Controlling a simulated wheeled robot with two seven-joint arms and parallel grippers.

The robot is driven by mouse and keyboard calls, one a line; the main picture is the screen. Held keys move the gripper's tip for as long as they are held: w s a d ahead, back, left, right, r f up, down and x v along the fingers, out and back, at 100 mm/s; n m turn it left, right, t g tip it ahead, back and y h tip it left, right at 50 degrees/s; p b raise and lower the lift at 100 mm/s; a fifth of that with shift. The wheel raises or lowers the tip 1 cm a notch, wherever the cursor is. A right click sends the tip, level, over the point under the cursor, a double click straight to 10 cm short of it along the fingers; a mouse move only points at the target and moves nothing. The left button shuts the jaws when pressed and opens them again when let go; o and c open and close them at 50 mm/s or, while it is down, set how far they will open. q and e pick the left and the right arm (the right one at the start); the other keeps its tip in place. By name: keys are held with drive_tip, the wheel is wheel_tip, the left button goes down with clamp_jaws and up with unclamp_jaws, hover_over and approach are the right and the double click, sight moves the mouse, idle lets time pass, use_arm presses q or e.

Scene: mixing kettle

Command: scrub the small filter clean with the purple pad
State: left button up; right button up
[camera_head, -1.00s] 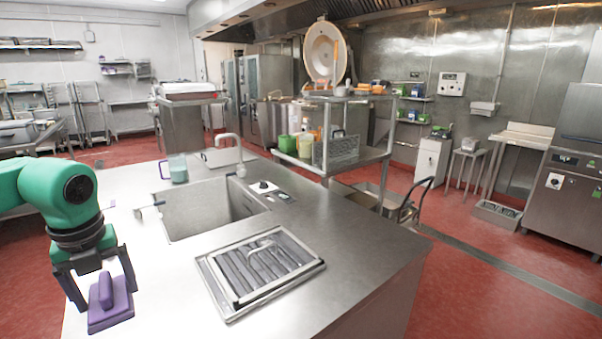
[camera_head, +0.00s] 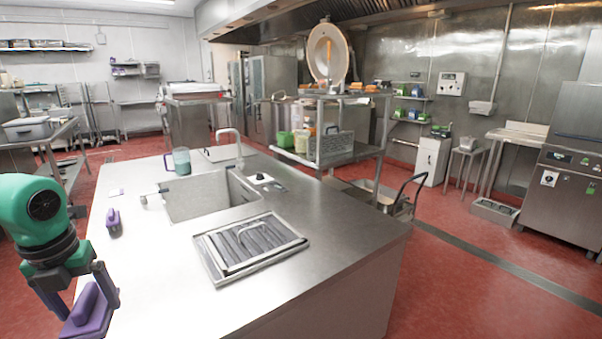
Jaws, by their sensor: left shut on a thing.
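The filter (camera_head: 250,248), a flat metal-framed panel with dark slats and a handle, lies on the steel counter (camera_head: 300,215) in front of the sink. My left gripper (camera_head: 82,298) is at the lower left, shut on a purple pad (camera_head: 93,312) with a raised grip. The pad is apart from the filter, well to its left, and its lower part is cut off by the picture edge. A second, smaller purple pad-like thing (camera_head: 113,224) sits on the counter left of the sink. My right gripper is not in view.
A shelf trolley (camera_head: 340,140) stands behind the counter. The counter around the filter is clear.

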sight(70, 322)
use_arm(q)
drive_tip(key=s+f+m, duration=0.1)
drive_tip(key=s+a+f+m+b, duration=0.1)
drive_tip(key=f+m, duration=0.1)
drive_tip(key=shift+s, duration=0.35)
drive_tip(key=shift+s+a+f+m+h, duration=0.1)
drive_tip(key=shift+s+f+m+h, duration=0.15)
drive_tip(key=shift+f+m, duration=0.4)
drive_tip(key=s+d+f+m+g+h+b, duration=0.15)
drive_tip(key=d+f+m+b, duration=0.35)
drive_tip(key=d+f+m, duration=0.95)
drive_tip(key=d+m+g+b, duration=0.1)
drive_tip(key=d+m, duration=0.7)
drive_tip(key=m, duration=1)
drive_tip(key=shift+f+m+g+y+b, duration=0.15)
drive_tip(key=shift+m+g+y+b, duration=0.2)
drive_tip(key=shift+b, duration=0.4)
